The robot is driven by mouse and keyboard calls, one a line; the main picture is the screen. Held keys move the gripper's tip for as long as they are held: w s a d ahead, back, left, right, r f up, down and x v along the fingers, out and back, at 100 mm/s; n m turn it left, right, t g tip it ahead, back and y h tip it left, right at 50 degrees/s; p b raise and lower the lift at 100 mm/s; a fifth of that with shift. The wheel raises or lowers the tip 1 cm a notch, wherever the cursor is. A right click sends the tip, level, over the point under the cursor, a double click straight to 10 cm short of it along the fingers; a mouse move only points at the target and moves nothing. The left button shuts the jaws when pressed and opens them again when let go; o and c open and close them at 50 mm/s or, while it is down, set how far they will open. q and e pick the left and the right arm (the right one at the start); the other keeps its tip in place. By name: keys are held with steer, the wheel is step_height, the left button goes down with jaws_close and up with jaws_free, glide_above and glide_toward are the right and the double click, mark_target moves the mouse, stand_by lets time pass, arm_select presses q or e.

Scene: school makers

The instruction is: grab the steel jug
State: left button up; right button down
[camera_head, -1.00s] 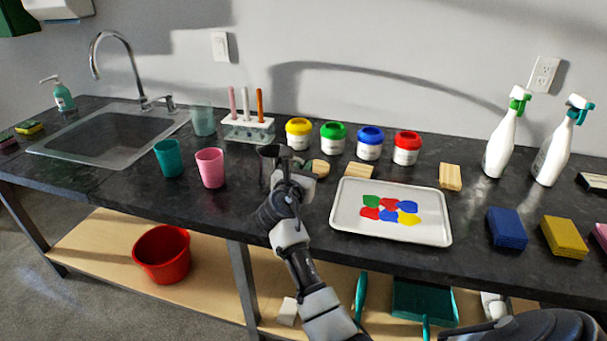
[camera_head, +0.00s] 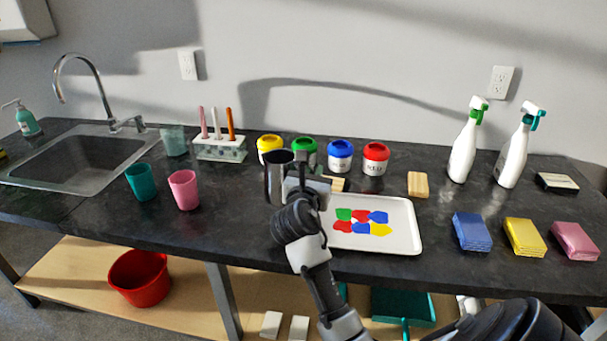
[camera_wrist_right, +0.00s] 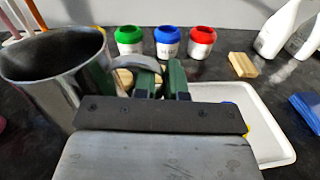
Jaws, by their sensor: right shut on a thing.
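The steel jug (camera_head: 276,176) is upright in the head view, left of my right gripper (camera_head: 304,172). In the right wrist view the jug (camera_wrist_right: 62,82) fills the left side, with its open rim and curved handle toward the fingers. My right gripper (camera_wrist_right: 163,80) is shut on the jug's handle there. The lower part of the jug is partly hidden behind my wrist, and whether its base touches the counter is hard to tell. My left gripper is not in view.
A paint tray (camera_head: 407,238) lies just right of my right arm. Paint pots (camera_head: 340,156) stand behind. A pink cup (camera_head: 184,190) and teal cup (camera_head: 141,182) stand left, near the sink (camera_head: 50,182). The dark counter (camera_head: 225,225) is clear in front of the cups.

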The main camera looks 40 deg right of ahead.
steer(key=shift+s+d+r, duration=0.35)
steer(key=shift+s+r, duration=0.25)
steer(key=shift+s, duration=0.15)
steer(key=shift+s, duration=0.1)
